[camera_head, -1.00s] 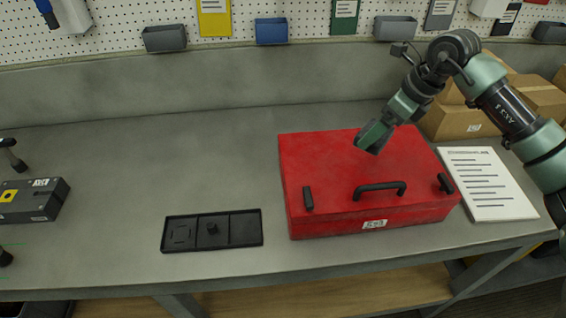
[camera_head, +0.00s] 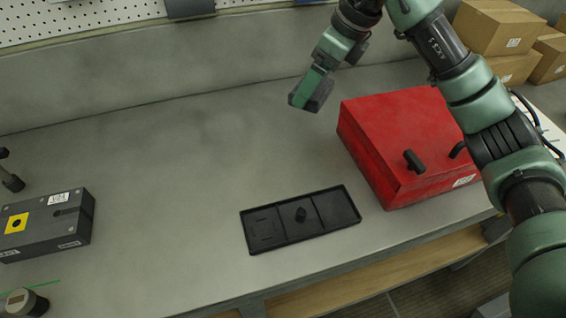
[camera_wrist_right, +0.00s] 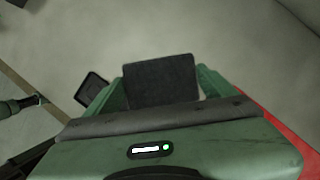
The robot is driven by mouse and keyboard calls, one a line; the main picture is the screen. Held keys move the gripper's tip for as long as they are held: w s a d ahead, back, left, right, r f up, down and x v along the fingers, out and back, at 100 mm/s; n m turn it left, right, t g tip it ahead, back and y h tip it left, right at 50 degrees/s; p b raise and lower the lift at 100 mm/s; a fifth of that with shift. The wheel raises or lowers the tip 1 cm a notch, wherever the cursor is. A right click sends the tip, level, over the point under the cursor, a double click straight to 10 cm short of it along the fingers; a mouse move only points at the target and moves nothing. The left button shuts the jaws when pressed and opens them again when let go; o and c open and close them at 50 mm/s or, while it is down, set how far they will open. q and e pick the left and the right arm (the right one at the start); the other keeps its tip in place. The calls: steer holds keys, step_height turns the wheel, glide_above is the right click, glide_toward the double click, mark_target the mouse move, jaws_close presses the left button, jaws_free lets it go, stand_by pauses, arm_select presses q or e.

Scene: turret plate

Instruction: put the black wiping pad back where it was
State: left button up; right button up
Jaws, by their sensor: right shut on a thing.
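The black wiping pad (camera_wrist_right: 160,82) is between the green fingers of my right gripper (camera_wrist_right: 162,88) in the right wrist view. The right gripper (camera_head: 308,92) is shut on it, and the pad shows as a dark block (camera_head: 319,96) in the head view, held above the bench behind the tray. The tray partly shows in the wrist view (camera_wrist_right: 92,88).
A red case (camera_head: 400,125) with black handles stands right of the tray. A dark grey block (camera_head: 70,222) with a yellow label and a round gauge (camera_head: 25,303) are at the left. Cardboard boxes (camera_head: 495,28) are at the back right. The bench between block and tray is clear.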

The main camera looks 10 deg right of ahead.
steer(key=shift+a+f, duration=0.15)
steer(key=shift+f, duration=0.2)
steer(key=f+p, duration=0.1)
steer(key=f, duration=0.3)
steer(key=f+p, duration=0.1)
steer(key=f, duration=0.4)
steer(key=f+p, duration=0.1)
steer(key=f, duration=0.4)
steer(key=shift+s+d+f+p, duration=0.15)
steer(key=shift+d+f+p, duration=0.1)
steer(key=shift+d+p, duration=0.05)
steer(key=shift+f, duration=0.5)
step_height(320, 180, down, 3)
steer(key=shift+f+p, duration=0.2)
steer(key=shift+p, duration=0.4)
steer(key=shift+f, duration=0.2)
arm_select(q)
steer(key=r, duration=0.1)
steer(key=d+r, duration=0.1)
steer(key=r, duration=0.1)
steer(key=d+r, duration=0.1)
steer(key=shift+s+r, duration=0.3)
steer(key=shift+r, duration=0.05)
